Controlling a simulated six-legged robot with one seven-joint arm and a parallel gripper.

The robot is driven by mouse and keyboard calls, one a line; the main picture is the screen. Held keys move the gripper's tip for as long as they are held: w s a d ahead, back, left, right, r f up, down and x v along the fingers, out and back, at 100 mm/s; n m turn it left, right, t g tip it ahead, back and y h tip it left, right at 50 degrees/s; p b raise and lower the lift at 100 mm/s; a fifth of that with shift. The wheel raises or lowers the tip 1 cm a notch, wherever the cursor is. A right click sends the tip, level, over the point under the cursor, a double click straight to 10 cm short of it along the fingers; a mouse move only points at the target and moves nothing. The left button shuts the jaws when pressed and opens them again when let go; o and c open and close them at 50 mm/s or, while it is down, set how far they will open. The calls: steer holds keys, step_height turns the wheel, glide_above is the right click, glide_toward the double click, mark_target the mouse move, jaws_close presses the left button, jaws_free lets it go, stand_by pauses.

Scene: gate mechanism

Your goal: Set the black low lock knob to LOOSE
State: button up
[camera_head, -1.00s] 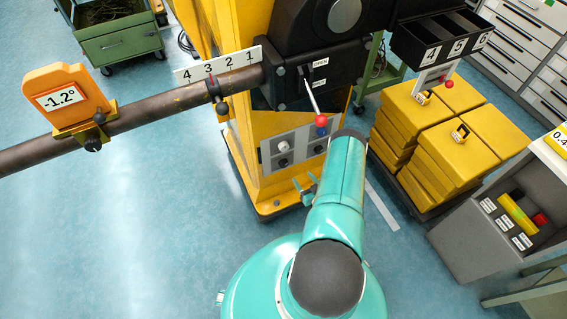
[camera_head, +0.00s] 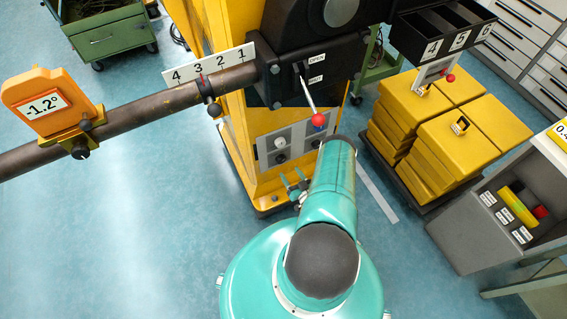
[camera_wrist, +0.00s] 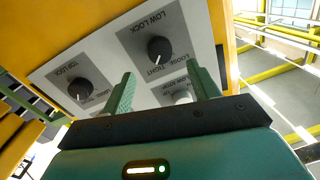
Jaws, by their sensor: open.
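The black low lock knob (camera_wrist: 160,50) sits on a grey panel under the printed words LOW LOCK in the wrist view. I see no contact. In the head view my gripper (camera_head: 296,186) is just below the panel (camera_head: 299,134), partly hidden by my arm.
A black top lock knob (camera_wrist: 78,90) is left of the fingers. A paler knob (camera_wrist: 182,97) shows between the fingers, partly hidden. A red-tipped lever (camera_head: 318,119) hangs over the panel.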

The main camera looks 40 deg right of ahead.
mark_target(282, 161)
steer(key=x, duration=0.7)
steer(key=shift+s, duration=0.1)
steer(key=c, duration=1)
steer(key=shift+o, duration=0.2)
steer(key=shift+a+n, duration=0.1)
steer(key=shift+n, duration=0.4)
steer(key=n, duration=0.3)
steer(key=shift+n, duration=0.4)
steer(key=n, duration=0.4)
steer(key=shift+a+g, duration=0.1)
steer(key=shift+g, duration=0.3)
steer(key=n, duration=0.4)
steer(key=shift+n, duration=0.3)
steer(key=n, duration=0.3)
steer(key=shift+n+h, duration=0.4)
